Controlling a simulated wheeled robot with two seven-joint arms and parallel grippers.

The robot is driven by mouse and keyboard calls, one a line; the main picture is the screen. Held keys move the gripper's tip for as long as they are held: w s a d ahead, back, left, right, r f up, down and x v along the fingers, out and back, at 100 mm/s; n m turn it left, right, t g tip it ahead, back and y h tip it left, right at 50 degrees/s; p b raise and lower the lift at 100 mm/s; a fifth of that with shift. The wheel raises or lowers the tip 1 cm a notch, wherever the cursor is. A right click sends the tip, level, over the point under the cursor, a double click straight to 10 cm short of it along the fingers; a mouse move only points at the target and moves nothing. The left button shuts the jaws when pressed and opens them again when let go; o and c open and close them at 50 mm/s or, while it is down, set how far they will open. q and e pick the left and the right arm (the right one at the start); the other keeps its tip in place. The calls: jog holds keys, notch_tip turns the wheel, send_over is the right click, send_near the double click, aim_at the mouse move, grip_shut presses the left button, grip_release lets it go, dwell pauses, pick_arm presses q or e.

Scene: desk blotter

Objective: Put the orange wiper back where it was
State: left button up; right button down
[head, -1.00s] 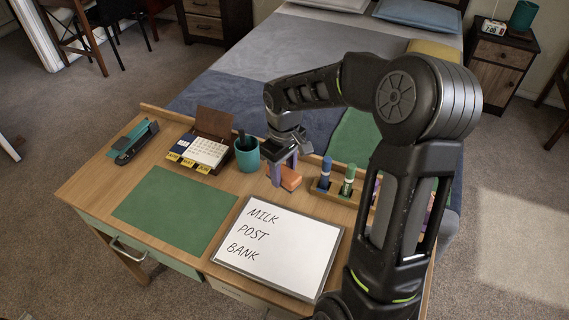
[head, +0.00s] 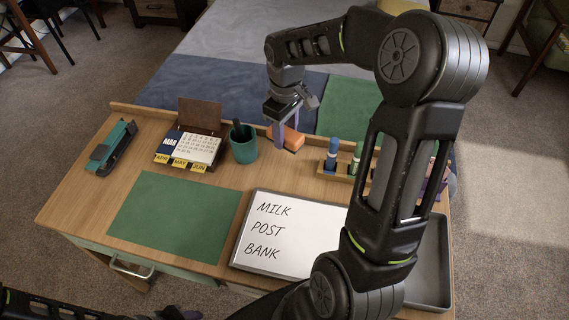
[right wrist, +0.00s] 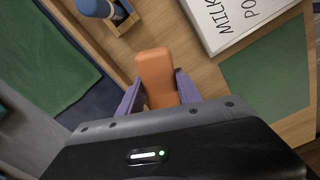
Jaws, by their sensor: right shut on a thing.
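The orange wiper (head: 291,138) is a small block near the back edge of the desk, between the teal cup and the marker stand. My right gripper (head: 287,132) reaches down from above and is shut on it. In the right wrist view the orange wiper (right wrist: 156,75) sticks out between the two purple fingers (right wrist: 154,92). In the head view it overlaps the back rail and looks raised off the desk. My left arm shows at the bottom left edge; its gripper is mostly cut off by the frame.
The marker stand (head: 325,172) stands right of the wiper, the teal cup (head: 243,150) left. The whiteboard (head: 300,225), green blotter (head: 172,215), calendar (head: 194,150) and teal stapler (head: 112,146) lie on the desk (head: 75,188). A grey tray (head: 443,285) lies at right, partly behind my arm.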

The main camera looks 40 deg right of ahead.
jog(key=shift+f, duration=0.1)
send_over(285, 166)
jog(key=shift+f, duration=3.05)
jog(key=shift+f+p, duration=0.3)
jog(key=shift+f, duration=1.6)
jog(key=shift+f, duration=0.1)
jog(key=c, duration=0.8)
grip_release()
notch_tip(285, 166, up, 12)
jog(key=shift+r, duration=0.15)
